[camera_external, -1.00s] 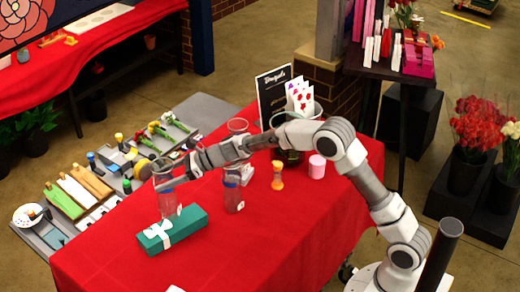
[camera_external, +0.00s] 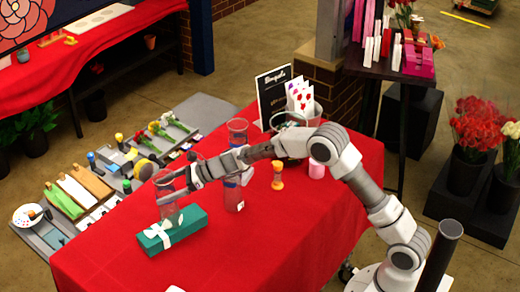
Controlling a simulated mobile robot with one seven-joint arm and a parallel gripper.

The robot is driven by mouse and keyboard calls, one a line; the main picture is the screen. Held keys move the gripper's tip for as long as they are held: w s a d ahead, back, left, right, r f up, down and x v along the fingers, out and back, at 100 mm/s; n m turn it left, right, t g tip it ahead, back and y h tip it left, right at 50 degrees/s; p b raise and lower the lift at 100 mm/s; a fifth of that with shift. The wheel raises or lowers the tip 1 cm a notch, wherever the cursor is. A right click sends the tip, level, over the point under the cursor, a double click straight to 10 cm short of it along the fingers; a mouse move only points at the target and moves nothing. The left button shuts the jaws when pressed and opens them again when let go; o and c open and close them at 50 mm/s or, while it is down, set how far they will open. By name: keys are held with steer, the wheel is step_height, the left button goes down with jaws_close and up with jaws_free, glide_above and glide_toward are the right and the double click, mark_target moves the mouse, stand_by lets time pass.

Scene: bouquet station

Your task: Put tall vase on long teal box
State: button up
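The tall vase (camera_external: 168,206), of clear glass, is upright over the long teal box (camera_external: 188,222) at the front left of the red table. My gripper (camera_external: 178,186) reaches in from the right and is shut on the vase's upper part. The vase's base overlaps the top of the box near its white ribbon bow. I cannot tell whether the base touches the box or hangs just above it. The box lies flat on the cloth. My fingers are small in this view and partly seen through the glass.
Another clear vase (camera_external: 233,195) stands right of the box. A further clear vase (camera_external: 237,130) is behind it. An orange item (camera_external: 277,176) and a pink cylinder (camera_external: 317,169) stand farther right. The red cloth (camera_external: 235,250) in front is clear.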

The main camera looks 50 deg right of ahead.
steer(key=shift+r+p, duration=0.3)
steer(key=shift+s+d, duration=0.2)
steer(key=shift+d, duration=0.1)
steer(key=b+v, duration=0.2)
steer(key=v, duration=0.9)
steer(key=s+r+n+g+h, duration=0.1)
steer(key=s+r+n+g, duration=0.15)
steer(key=s+n, duration=0.6)
steer(key=s+r+n+g+h, duration=0.1)
steer(key=s+r+n, duration=0.3)
steer(key=s, duration=0.8)
steer(key=s+d+f+n+h, duration=0.1)
steer(key=s+d+n+h, duration=0.2)
steer(key=s, duration=0.7)
steer(key=s+d+f+n+h, duration=0.2)
steer(key=s+d+n+h, duration=0.2)
steer(key=s+d+n, duration=0.3)
steer(key=s+n, duration=0.3)
steer(key=n, duration=0.1)
steer(key=shift+s+d+f, duration=0.2)
steer(key=shift+d, duration=0.2)
